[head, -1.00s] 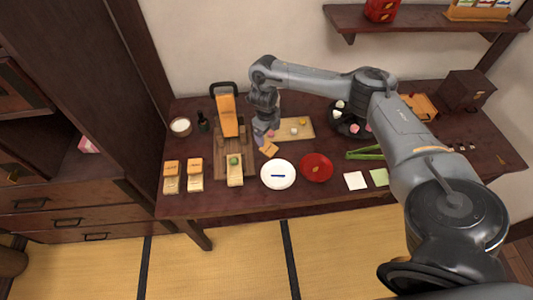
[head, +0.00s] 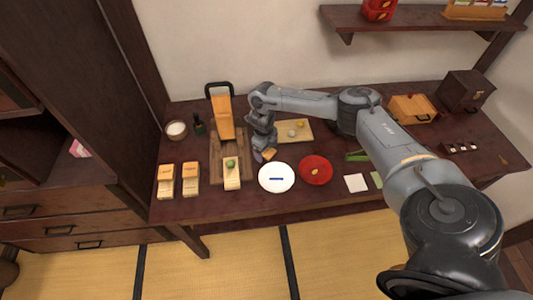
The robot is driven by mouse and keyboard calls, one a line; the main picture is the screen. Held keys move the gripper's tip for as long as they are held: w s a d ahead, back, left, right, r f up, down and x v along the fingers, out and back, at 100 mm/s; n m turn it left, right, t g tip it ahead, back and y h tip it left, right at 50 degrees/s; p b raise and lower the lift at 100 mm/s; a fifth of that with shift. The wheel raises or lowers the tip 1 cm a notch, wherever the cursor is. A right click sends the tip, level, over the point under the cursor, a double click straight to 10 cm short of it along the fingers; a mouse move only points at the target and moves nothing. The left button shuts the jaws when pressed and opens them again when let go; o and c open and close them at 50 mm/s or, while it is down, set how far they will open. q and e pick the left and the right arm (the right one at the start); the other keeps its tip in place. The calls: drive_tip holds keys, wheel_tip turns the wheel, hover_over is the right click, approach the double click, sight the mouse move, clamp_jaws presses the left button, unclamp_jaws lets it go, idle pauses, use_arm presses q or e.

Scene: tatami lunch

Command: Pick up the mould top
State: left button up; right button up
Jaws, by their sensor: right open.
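A small orange-brown wooden block (head: 269,154), which looks like the mould top, lies on the dark table, left of and behind the white plate. My right gripper (head: 261,155) points down beside it and is open. Its fingers partly hide the block, and I cannot tell whether they touch it. My left gripper is not in view.
A white plate (head: 276,187) and a red plate (head: 315,170) stand at the front. A pale board (head: 303,125) lies behind the gripper. A tall orange piece (head: 222,113) stands behind the wooden board (head: 215,148).

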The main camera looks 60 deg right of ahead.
drive_tip(key=shift+f, duration=0.1)
drive_tip(key=c, duration=1.1)
drive_tip(key=shift+c, duration=0.2)
